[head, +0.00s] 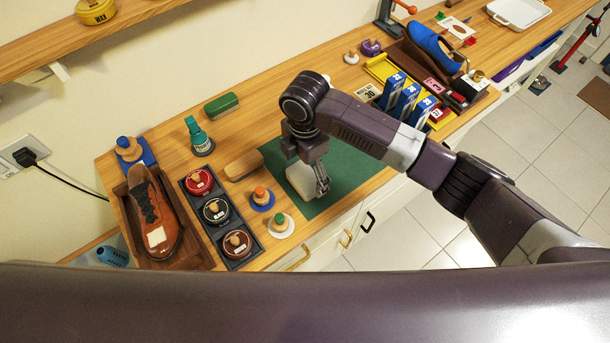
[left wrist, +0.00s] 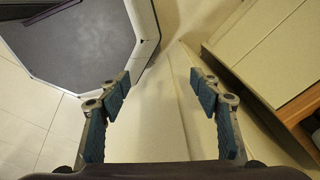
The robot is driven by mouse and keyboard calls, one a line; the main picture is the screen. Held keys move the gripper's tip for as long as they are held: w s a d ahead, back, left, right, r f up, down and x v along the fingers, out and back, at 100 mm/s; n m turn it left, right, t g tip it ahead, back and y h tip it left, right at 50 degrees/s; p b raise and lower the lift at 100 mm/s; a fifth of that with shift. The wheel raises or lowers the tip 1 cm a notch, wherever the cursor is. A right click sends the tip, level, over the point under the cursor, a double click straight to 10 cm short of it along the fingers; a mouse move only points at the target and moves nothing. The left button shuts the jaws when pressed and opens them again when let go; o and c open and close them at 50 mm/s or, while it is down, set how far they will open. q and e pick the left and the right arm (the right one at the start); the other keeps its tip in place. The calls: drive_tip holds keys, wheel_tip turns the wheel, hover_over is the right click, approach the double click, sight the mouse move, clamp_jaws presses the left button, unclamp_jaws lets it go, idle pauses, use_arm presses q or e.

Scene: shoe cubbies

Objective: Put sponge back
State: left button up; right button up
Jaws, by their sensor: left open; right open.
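A pale, cream-white block that looks like the sponge (head: 299,184) lies on the green mat (head: 352,168) in the head view. My right gripper (head: 321,184) is open and points down at the right side of this block. The arm partly hides the block, and I cannot tell whether the fingers touch it. My left gripper (left wrist: 161,92) is open and empty in the left wrist view, away from the worktop. It is not in the head view.
Left of the mat are a tan wooden block (head: 244,165), a dark tray of round tins (head: 215,259) and two knobbed discs. A wooden tray with a brown shoe (head: 157,218) stands further left. Blue boxes (head: 406,101) stand right of the mat, behind my arm.

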sight(304, 177)
wheel_tip(304, 177, up, 10)
drive_tip(key=b, duration=0.1)
drive_tip(key=shift+f, duration=0.15)
drive_tip(key=shift+f, duration=0.1)
idle(0.4)
